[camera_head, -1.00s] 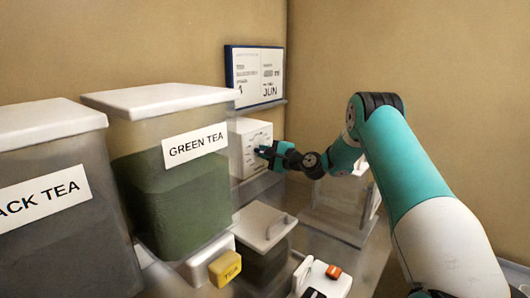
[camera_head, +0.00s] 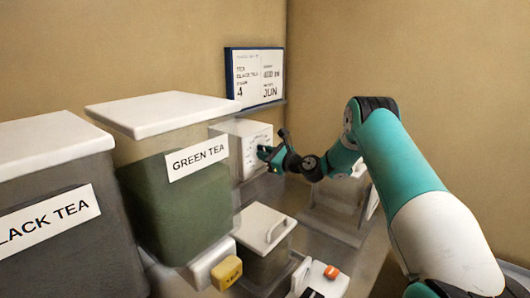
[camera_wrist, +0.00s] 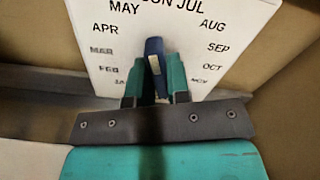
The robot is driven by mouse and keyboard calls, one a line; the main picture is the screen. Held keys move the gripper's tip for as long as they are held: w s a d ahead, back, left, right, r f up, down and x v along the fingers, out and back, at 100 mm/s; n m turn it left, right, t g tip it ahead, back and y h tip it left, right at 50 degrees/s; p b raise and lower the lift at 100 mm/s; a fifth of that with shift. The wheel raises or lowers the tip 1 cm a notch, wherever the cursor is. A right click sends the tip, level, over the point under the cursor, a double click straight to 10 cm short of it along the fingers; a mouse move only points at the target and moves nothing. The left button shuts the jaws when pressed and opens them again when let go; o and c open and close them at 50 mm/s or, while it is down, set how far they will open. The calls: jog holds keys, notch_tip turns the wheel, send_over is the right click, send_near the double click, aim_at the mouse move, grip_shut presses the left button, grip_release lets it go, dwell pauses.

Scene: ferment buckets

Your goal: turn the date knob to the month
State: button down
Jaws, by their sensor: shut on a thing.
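The date knob (camera_wrist: 154,48) is dark blue with a pale mark and sits in the middle of a white dial face (camera_wrist: 100,70) with month names around it. In the wrist view its blue end points up, towards the JUN area at the top, which is partly cut off. My gripper (camera_wrist: 156,78) is shut on the knob, one teal finger on each side. In the head view my gripper (camera_head: 268,153) is at the front of the white dial box (camera_head: 256,138), hiding most of the knob. A wall board (camera_head: 256,76) reads BLACK TEA, 4 and JUN.
A green tea bin (camera_head: 175,205) and a black tea bin (camera_head: 60,230) stand at left. A small lidded container (camera_head: 262,228), a yellow tag block (camera_head: 226,272) and a white device with an orange button (camera_head: 332,272) sit in front. A clear stand (camera_head: 335,215) is at right.

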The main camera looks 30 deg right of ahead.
jog(key=shift+m, duration=0.9)
jog(key=c, duration=1.1)
grip_release()
jog(key=shift+b+v, duration=3.95)
jog(key=shift+v, duration=4.8)
